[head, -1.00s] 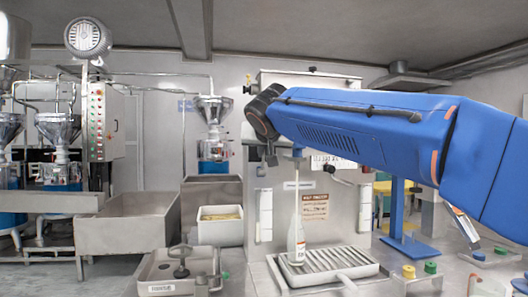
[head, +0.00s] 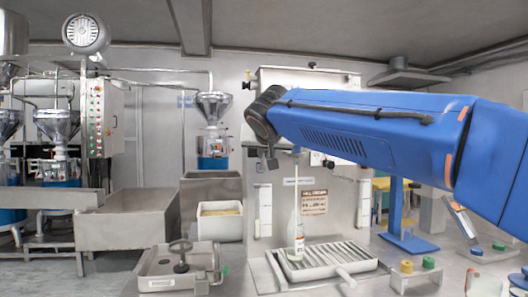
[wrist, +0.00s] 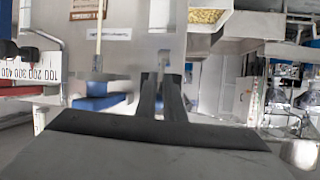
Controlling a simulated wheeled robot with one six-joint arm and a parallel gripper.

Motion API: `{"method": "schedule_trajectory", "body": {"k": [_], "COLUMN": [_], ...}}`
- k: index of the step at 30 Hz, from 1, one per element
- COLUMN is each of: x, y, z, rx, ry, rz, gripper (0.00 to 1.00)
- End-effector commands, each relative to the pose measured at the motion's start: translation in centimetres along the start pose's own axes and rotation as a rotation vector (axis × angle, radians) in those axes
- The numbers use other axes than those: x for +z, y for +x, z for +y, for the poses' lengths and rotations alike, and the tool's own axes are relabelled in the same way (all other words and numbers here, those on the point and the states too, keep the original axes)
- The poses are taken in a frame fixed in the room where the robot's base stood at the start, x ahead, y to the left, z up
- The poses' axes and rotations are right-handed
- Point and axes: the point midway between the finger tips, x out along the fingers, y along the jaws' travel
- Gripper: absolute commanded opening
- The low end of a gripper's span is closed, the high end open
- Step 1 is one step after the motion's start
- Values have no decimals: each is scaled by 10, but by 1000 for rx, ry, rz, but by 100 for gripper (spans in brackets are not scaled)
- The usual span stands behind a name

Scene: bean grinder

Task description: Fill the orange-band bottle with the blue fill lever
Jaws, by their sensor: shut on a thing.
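The bottle (head: 295,239) stands upright on the drip tray (head: 345,268), below the thin fill tube (head: 297,190) of the filling machine. A small reddish-orange mark shows low on it. My gripper (head: 269,164) is at the machine's front, left of the tube and well above the bottle. In the wrist view my gripper's dark fingers (wrist: 163,92) are close together, shut on a narrow thing that is mostly hidden, apparently the fill lever. Its blue colour does not show clearly. The fill tube also shows in the wrist view (wrist: 99,40).
Another lever with a black knob (head: 328,163) sticks out right of the tube. A blue stand (head: 398,215) and yellow and green buttons (head: 407,266) are at right.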

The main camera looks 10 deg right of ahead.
Motion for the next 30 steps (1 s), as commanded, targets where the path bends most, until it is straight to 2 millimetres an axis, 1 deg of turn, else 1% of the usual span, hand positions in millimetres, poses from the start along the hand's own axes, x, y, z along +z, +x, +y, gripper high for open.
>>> {"method": "schedule_trajectory", "body": {"k": [1,6,20,23,24,30], "x": [6,10,18,17,17,16], "y": [3,2,2,1,1,0], "z": [4,5,7,6,6,4], "rx": [12,13,15,12,11,7], "ry": [-2,-2,-2,-1,-1,-1], "rz": [-10,-10,-9,-7,-6,-4], "gripper": [0,0,0,22,25,25]}}
